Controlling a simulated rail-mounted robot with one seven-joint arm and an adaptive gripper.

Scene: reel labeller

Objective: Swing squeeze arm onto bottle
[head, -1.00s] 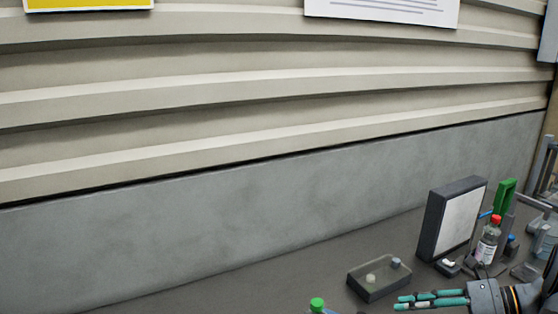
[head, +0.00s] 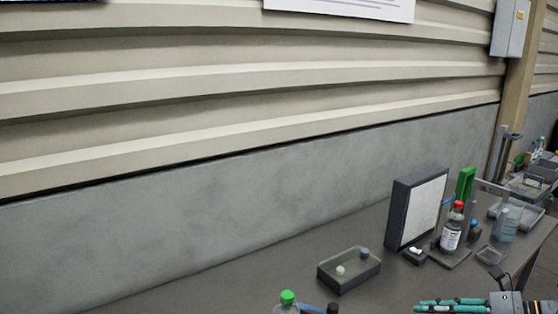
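A small bottle (head: 451,236) with a red cap and white label stands upright on a dark base at the right of the bench. A green upright part (head: 465,184) stands just behind it; I cannot tell whether this is the squeeze arm or whether it touches the bottle. My gripper (head: 420,306), with teal fingers, is at the bottom right edge, in front of the bottle and apart from it. Its fingers point left and lie close together, partly cut off by the frame edge. I see nothing held, but the finger gap is unclear.
A dark upright panel with a white face (head: 424,212) stands left of the bottle. A shallow box (head: 349,279) with small pieces lies further left. A green-capped bottle (head: 287,303) is at the bottom edge. Clear containers (head: 507,222) stand to the right. The bench's back left is bare.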

